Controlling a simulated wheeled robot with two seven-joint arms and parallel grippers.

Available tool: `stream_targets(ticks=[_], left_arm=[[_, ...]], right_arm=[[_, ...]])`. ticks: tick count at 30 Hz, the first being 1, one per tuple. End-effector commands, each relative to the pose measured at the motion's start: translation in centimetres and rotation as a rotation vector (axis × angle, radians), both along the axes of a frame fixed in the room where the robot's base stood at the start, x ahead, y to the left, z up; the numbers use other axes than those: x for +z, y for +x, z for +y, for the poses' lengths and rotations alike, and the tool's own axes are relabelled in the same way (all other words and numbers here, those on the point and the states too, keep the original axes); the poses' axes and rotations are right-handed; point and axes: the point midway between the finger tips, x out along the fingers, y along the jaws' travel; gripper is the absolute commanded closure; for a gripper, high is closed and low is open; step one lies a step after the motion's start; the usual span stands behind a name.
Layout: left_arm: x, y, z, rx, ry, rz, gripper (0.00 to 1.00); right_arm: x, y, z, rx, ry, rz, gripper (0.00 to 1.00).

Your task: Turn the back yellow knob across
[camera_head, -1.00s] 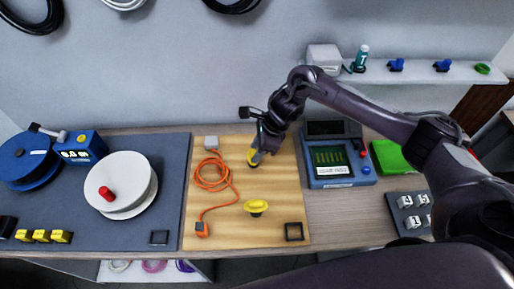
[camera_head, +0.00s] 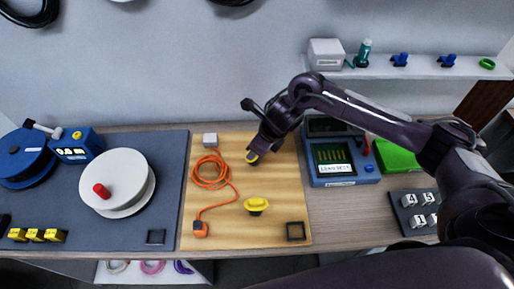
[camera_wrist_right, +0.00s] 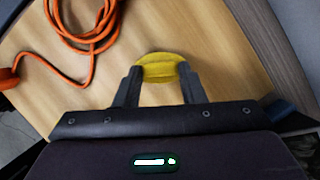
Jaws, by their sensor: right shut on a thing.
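The back yellow knob (camera_head: 252,157) stands on the wooden board (camera_head: 225,226), mostly hidden by my right gripper in the head view. In the right wrist view the yellow knob (camera_wrist_right: 159,67) sits between the two fingertips. My right gripper (camera_wrist_right: 160,82) is shut on it; it reaches down from the upper right in the head view (camera_head: 257,152). The front yellow knob (camera_head: 256,205) stands on the same board, nearer the front edge, with its bar lying left to right. My left gripper is not in view.
An orange cable (camera_head: 213,180) lies coiled on the board, left of the knobs. A blue tester (camera_head: 341,160) with a screen stands right of the board. A white reel (camera_head: 122,180) with a red handle is on the grey mat (camera_head: 100,233).

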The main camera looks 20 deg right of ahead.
Motion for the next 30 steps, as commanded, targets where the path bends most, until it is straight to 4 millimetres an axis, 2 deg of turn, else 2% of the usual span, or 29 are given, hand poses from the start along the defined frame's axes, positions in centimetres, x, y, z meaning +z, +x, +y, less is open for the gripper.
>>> stream_targets(ticks=[11, 21, 30], left_arm=[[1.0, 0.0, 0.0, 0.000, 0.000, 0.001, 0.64], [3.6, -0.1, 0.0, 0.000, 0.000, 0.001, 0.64], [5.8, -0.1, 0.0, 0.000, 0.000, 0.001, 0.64]], right_arm=[[0.3, -0.2, 0.5, -0.356, 0.002, -0.001, 0.86], [0.6, -0.2, 0.8, -0.672, 0.001, -0.001, 0.86], [0.5, -0.2, 1.0, -0.884, 0.001, 0.000, 0.86]])
